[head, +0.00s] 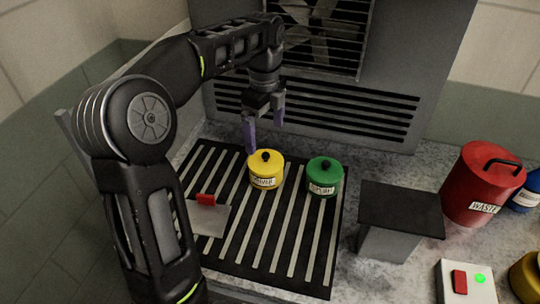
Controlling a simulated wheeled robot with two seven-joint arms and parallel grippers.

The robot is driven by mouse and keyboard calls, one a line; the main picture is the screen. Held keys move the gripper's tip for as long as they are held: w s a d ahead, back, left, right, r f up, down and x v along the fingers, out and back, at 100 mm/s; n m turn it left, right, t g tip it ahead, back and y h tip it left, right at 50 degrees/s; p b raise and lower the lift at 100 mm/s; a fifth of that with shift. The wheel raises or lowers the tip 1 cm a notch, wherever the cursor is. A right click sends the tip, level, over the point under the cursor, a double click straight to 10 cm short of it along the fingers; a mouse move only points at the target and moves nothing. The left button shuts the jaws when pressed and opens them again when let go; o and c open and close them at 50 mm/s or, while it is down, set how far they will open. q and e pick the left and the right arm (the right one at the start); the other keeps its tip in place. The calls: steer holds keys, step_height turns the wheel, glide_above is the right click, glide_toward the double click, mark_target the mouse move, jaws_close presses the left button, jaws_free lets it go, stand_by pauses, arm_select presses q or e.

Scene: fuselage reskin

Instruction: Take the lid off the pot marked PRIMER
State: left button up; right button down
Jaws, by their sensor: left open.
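A yellow pot (266,172) with a yellow lid and a black knob (266,156) stands on the striped slatted mat. A green pot (324,180) with a green lid and a black knob stands to its right. Both have white labels, but the lettering is too small to read surely, so I cannot tell which is PRIMER. Both lids are on. My left gripper (265,126) is open and empty, pointing down with purple fingers. In the picture it is just above and behind the yellow pot's knob, apart from it. My right gripper is not in view.
A grey plate with a red block (206,199) lies left on the mat (240,262). A dark-topped stand (400,208) is right of the mat. A red WASTE can (482,185) and a box with red and green buttons (466,284) stand further right. A grey vented cabinet (400,70) rises behind.

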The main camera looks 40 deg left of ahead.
mark_target(266, 154)
arm_select(q)
step_height(266, 154, down, 2)
steer(key=shift+f+b, duration=0.25)
steer(key=shift+b, duration=0.15)
steer(key=shift+f, duration=0.1)
steer(key=shift+f+p, duration=0.65)
steer(key=shift+f, duration=1.9)
steer(key=shift+c, duration=0.2)
steer(key=c, duration=1.1)
